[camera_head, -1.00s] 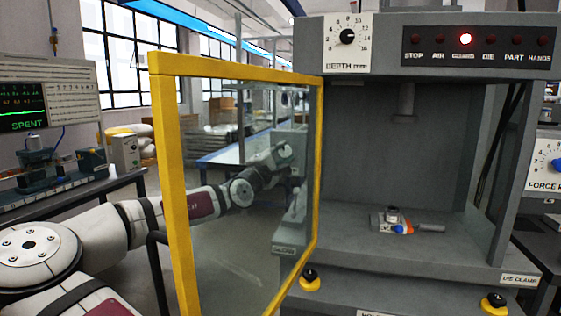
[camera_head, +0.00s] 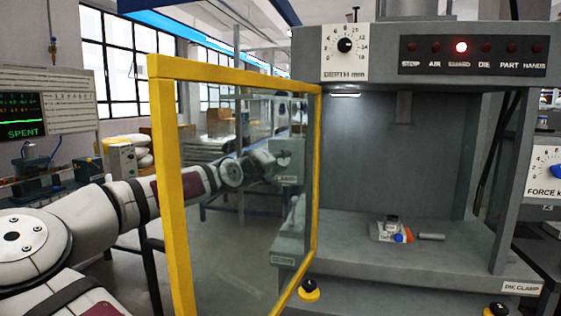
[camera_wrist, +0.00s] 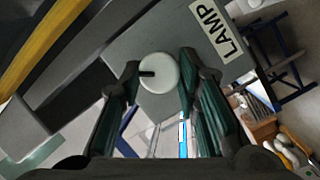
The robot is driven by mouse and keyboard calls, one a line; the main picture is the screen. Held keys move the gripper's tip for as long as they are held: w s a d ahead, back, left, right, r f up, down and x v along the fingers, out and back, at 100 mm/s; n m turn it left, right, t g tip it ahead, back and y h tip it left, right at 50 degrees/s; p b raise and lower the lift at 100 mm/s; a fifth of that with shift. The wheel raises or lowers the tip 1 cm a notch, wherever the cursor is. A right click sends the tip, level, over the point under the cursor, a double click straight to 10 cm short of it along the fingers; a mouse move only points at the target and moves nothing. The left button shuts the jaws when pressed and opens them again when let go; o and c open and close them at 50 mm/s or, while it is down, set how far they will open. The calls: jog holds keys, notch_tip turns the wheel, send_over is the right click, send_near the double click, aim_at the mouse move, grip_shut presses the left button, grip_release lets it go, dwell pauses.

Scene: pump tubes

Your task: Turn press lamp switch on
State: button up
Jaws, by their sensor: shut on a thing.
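The lamp switch is a round white knob (camera_wrist: 160,73) with a dark pointer mark that points left in the wrist view. It sits on a grey panel beside a LAMP label (camera_wrist: 215,30). The fingers of my gripper (camera_wrist: 159,82) stand on either side of the knob and are shut on it. In the head view, my gripper is seen through the door's clear pane at the press's left side, and the knob is hard to make out. A lit white lamp strip (camera_head: 345,95) shows under the top of the press (camera_head: 400,180).
The yellow-framed clear door (camera_head: 165,180) stands open between the camera and my arm. A small fixture with orange and blue parts (camera_head: 395,230) lies on the press bed. A yellow-based button (camera_head: 308,290) is at the front.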

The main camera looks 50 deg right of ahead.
jog(key=shift+m+y, duration=0.4)
jog(key=shift+m, duration=0.3)
jog(key=o, duration=1.2)
jog(key=a, duration=0.4)
jog(key=s+a, duration=0.1)
jog(key=a, duration=0.3)
jog(key=a+r, duration=0.1)
jog(key=a, duration=0.2)
jog(key=shift+s+a, duration=0.2)
jog(key=shift+a, duration=0.2)
